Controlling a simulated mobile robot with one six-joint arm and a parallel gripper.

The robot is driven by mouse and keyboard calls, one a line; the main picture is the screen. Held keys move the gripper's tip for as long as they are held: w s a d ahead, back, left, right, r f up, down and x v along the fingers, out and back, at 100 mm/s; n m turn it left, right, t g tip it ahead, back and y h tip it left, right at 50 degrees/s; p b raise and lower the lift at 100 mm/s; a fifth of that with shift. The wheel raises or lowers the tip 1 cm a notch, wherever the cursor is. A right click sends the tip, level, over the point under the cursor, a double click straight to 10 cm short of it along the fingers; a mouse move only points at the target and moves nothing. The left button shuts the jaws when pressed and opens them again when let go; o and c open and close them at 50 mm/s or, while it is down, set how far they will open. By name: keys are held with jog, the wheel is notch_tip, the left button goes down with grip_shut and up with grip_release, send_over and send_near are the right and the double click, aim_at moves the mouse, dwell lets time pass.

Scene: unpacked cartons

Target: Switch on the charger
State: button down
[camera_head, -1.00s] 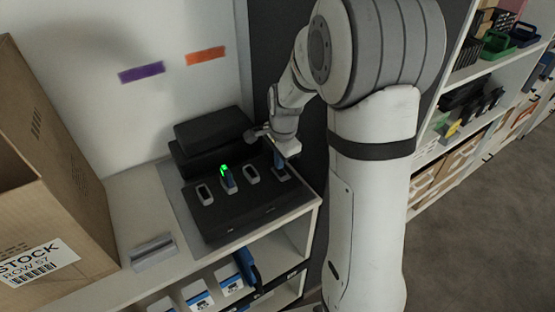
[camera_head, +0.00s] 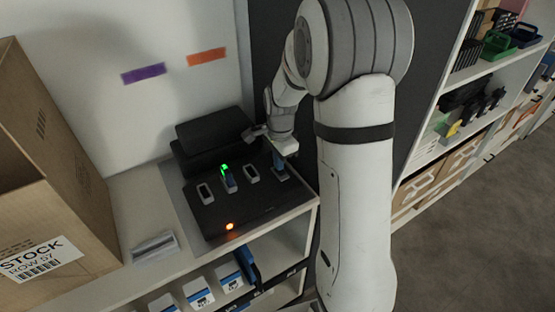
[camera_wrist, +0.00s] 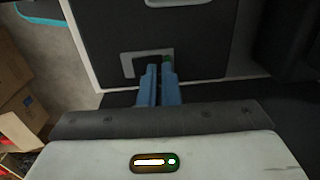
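The charger (camera_head: 255,212) is a flat black box on the shelf top with a row of grey-framed slots. An orange light (camera_head: 229,226) glows on its front. My gripper (camera_head: 279,172) is at the rightmost slot. In the wrist view, the two blue fingers of my gripper (camera_wrist: 159,67) point at a grey-framed slot (camera_wrist: 128,66), close together, with a small green spot at their tips. I see nothing clearly held between them; the tips partly hide the slot.
A black case (camera_head: 210,137) stands behind the charger. A large cardboard carton (camera_head: 60,200) stands at the left, with a small grey block (camera_head: 154,246) near it. Blue-and-white boxes (camera_head: 199,294) sit on the shelf below. A stocked rack (camera_head: 470,110) stands at the right.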

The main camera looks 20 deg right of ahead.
aim_at(281, 174)
jog(key=shift+s+a+f, duration=0.15)
jog(key=shift+s+f, duration=0.3)
jog(key=shift+s, duration=0.15)
jog(key=shift+s+r, duration=0.15)
jog(key=shift+s, duration=0.35)
jog(key=shift+w+r, duration=0.1)
jog(key=shift+r+p, duration=0.3)
jog(key=shift+r, duration=0.1)
notch_tip(281, 174, up, 14)
jog(key=shift+f+p, duration=0.25)
jog(key=shift+p, duration=0.1)
jog(key=shift+s, duration=0.2)
